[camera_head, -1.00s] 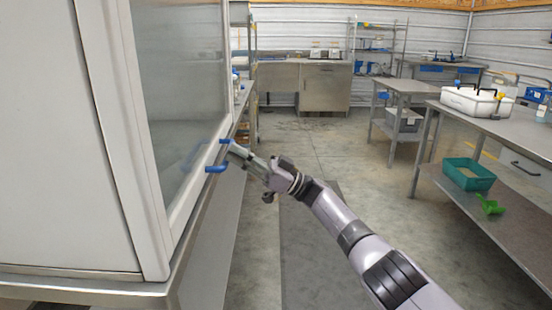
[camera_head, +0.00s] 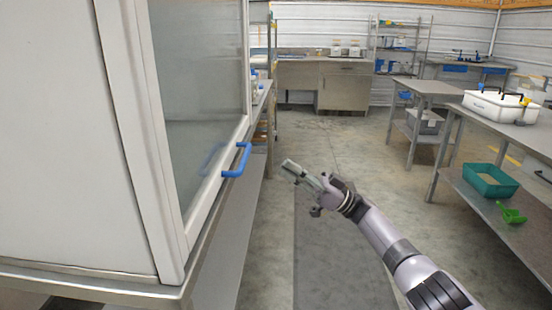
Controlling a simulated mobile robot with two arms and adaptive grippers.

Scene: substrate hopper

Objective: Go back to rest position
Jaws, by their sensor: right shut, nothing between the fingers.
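My right gripper (camera_head: 290,166) is in the middle of the head view, at the end of my right arm, which comes in from the lower right. It is shut and empty, in free air over the floor. It is apart from the blue handle (camera_head: 240,160) on the glass-fronted cabinet (camera_head: 160,225), which is to its left. The cabinet's glass front looks shut. My left gripper is not in view.
The cabinet stands on a metal table (camera_head: 95,285) at the left. At the right, a metal table holds a white box (camera_head: 495,107); its lower shelf holds a green tray (camera_head: 490,181) and a green scoop (camera_head: 511,213). The concrete floor (camera_head: 330,135) between is clear.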

